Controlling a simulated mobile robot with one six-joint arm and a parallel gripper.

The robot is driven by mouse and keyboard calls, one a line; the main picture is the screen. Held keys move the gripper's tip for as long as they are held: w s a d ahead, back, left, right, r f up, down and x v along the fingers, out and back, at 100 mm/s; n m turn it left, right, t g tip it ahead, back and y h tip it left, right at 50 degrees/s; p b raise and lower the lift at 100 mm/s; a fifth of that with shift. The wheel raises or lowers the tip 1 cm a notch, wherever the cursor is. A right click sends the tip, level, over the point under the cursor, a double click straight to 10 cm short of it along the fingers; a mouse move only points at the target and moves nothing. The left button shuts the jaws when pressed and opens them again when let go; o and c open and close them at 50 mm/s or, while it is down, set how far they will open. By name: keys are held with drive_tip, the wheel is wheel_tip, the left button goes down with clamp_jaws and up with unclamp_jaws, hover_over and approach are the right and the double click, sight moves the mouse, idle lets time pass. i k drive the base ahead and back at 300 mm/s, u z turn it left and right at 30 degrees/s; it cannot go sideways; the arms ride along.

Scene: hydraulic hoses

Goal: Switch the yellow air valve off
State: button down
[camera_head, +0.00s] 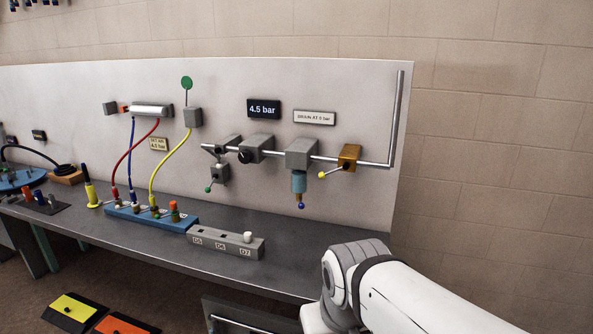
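The yellow air valve (350,154) sits on the grey pipe at the right part of the upright panel. Its body is yellow-brown. Its thin lever runs from the body to the lower left and ends in a yellow ball (322,175). My white and grey arm comes in from the lower right, below and in front of the valve, well apart from it. My gripper is outside the picture, so its fingers cannot be seen.
The grey pipe (378,163) turns up at the panel's right edge. A grey unit with a teal bowl (299,182) hangs left of the valve. A display (263,109) reads 4.5 bar. A grey block (226,243) and a blue manifold with hoses (150,218) lie on the bench.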

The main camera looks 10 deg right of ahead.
sight(321, 175)
drive_tip(key=z, duration=0.1)
drive_tip(key=i, duration=1.25)
drive_tip(key=z, duration=0.35)
